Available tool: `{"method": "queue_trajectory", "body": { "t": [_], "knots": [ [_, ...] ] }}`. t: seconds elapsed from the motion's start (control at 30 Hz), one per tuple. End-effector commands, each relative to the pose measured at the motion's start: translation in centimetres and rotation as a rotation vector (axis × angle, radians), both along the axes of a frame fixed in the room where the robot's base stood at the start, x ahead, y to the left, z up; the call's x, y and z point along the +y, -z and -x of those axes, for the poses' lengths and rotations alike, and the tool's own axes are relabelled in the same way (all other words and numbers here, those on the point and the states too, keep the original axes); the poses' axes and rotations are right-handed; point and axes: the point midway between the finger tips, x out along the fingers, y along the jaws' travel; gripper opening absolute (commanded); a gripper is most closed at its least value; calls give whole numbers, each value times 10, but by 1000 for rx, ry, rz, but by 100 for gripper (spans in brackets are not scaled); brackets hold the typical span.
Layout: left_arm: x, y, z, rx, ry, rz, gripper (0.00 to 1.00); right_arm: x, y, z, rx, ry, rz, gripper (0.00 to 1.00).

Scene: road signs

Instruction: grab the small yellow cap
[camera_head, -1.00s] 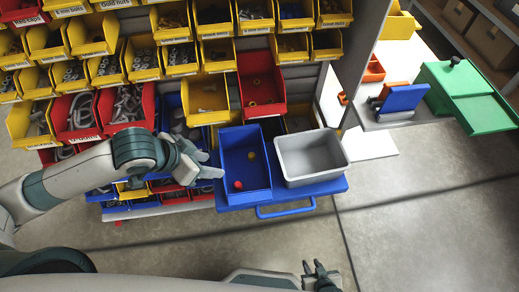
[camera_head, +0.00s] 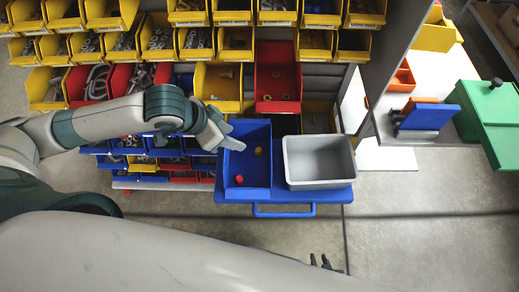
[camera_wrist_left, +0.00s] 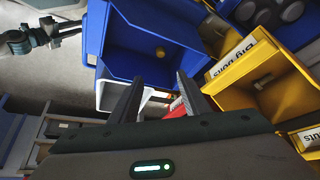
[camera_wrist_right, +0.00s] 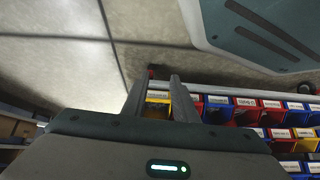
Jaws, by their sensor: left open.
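The small yellow cap (camera_head: 258,150) lies on the floor of the blue bin (camera_head: 247,190), towards its back right. It also shows in the left wrist view (camera_wrist_left: 160,53), beyond the fingertips. A red cap (camera_head: 239,179) lies nearer the front of the same bin. My left gripper (camera_head: 230,138) is at the bin's left rim, above it. In the left wrist view its fingers (camera_wrist_left: 158,92) are apart with nothing between them. My right gripper (camera_head: 325,262) is low in the head view, away from the bin. Its fingers (camera_wrist_right: 157,82) are apart and empty.
A grey bin (camera_head: 318,183) stands right of the blue bin on a blue cart shelf (camera_head: 333,196). A red bin (camera_head: 277,80) and yellow bins (camera_head: 219,87) of the rack rise behind. Green and blue objects stand on a side table at right.

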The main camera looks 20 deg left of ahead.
Motion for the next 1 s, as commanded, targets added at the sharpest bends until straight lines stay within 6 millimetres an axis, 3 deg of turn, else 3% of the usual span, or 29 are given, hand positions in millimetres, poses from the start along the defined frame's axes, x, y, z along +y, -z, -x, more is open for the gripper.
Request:
{"method": "queue_trajectory", "body": {
  "t": [0.7, 1.0],
  "knots": [
    [-35, 94, -40, 2, 1, 1, 43, -8, 6, 13, 38, 1, 15, 26],
    [-37, 103, -45, 0, 1, 0, 43, -10, 11, 20, 54, 1, 19, 26]
  ]
}}
